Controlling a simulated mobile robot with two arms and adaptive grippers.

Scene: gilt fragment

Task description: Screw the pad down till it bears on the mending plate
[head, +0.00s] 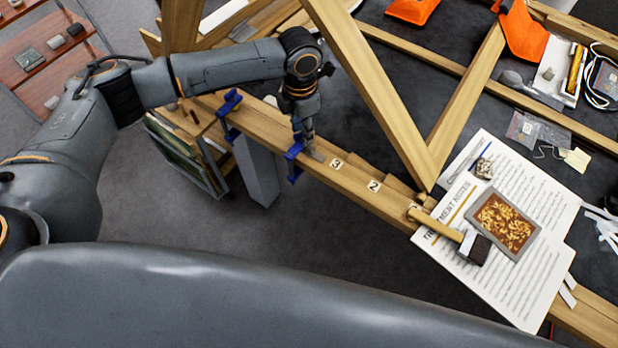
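A wooden beam runs diagonally through the head view, with two blue clamps on it. One clamp (230,102) is nearer the upper left. The other clamp (293,166) straddles the beam just below my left gripper (303,138). A small grey metal piece, apparently the mending plate (316,155), lies on the beam beside that clamp. My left gripper points down at the clamp's top; its fingers are small and partly hidden, so I cannot tell whether they grip it. The pad and any gap under it cannot be made out. My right gripper is not in view.
Numbered tags mark the beam (374,186). Slanting timbers (375,85) rise close to the right of my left arm. Framed panels (185,155) stand below the beam at left.

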